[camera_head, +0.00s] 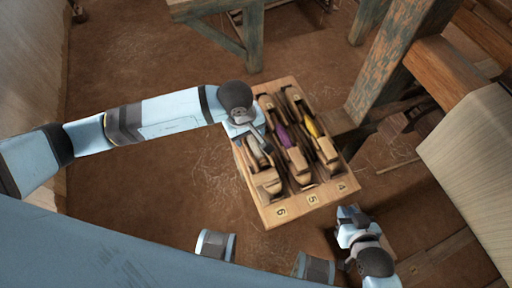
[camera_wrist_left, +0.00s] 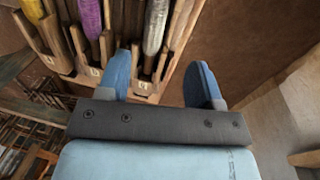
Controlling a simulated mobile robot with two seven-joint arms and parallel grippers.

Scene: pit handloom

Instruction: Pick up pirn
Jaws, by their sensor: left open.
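A grey-white pirn (camera_head: 256,152) lies in the leftmost wooden shuttle (camera_head: 267,181), at the mark 6 on the tray. It also shows in the left wrist view (camera_wrist_left: 155,27), ahead of and between the fingers. A purple pirn (camera_head: 283,136) lies in the middle shuttle and a yellow pirn (camera_head: 311,126) in the right one. My left gripper (camera_wrist_left: 162,80) is open and empty, above the left shuttle; its arm partly hides that shuttle in the head view. My right gripper (camera_head: 346,216) is off the tray's lower right corner, and its jaws are too small to read.
The wooden tray (camera_head: 320,200) carries the three shuttles side by side. A worn loom post (camera_head: 385,65) rises close to its right. A pale cloth-covered roll (camera_head: 470,150) lies farther right. The brown floor left of the tray is clear.

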